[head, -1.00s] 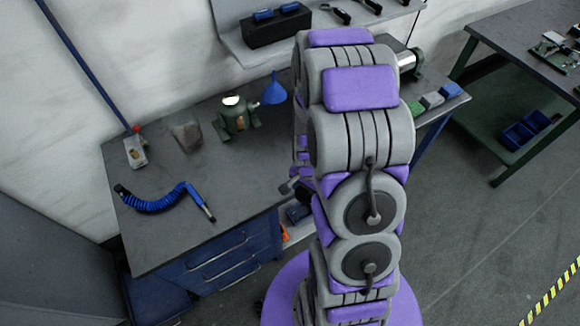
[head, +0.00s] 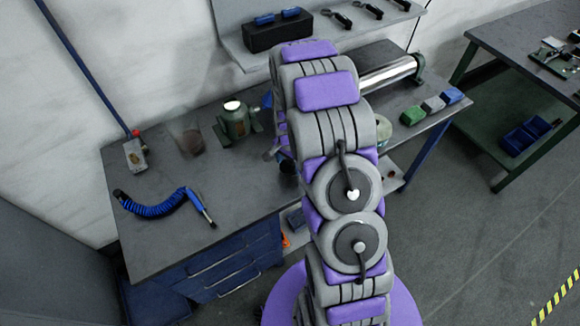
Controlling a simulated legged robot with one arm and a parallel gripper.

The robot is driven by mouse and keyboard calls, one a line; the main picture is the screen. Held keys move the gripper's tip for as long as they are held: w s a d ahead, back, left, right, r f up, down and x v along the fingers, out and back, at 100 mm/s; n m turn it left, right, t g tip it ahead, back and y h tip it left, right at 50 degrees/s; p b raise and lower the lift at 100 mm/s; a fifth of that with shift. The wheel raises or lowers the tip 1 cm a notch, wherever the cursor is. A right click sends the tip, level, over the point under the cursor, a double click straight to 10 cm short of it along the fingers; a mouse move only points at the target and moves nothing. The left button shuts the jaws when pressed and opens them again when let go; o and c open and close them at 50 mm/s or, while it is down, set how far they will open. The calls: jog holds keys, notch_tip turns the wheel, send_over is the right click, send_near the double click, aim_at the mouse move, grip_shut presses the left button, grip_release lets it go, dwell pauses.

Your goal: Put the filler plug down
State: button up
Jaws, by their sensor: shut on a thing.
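My gripper (head: 279,152) shows only in part at the left edge of my arm, over the workbench (head: 150,240) and to the right of the green bottle jack. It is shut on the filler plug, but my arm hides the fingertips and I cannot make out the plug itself. The bottle jack (head: 236,124) stands upright on the bench with a pale top. How high the gripper is above the bench is hard to tell.
A blue coiled hose (head: 155,208), a clear bag (head: 191,140) and a pale box (head: 135,155) lie on the left. A blue funnel (head: 267,99) is partly hidden. The bench's front middle is clear.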

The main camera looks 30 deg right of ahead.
aim_at(287, 165)
jog(key=f, duration=0.3)
jog(key=shift+a, duration=0.4)
jog(key=shift+d, duration=0.35)
jog(key=o, duration=0.8)
jog(key=shift+d, duration=0.2)
jog(key=shift+o, duration=1.1)
jog(key=shift+a, duration=0.2)
jog(key=shift+a+r, duration=0.15)
jog(key=shift+a, duration=0.1)
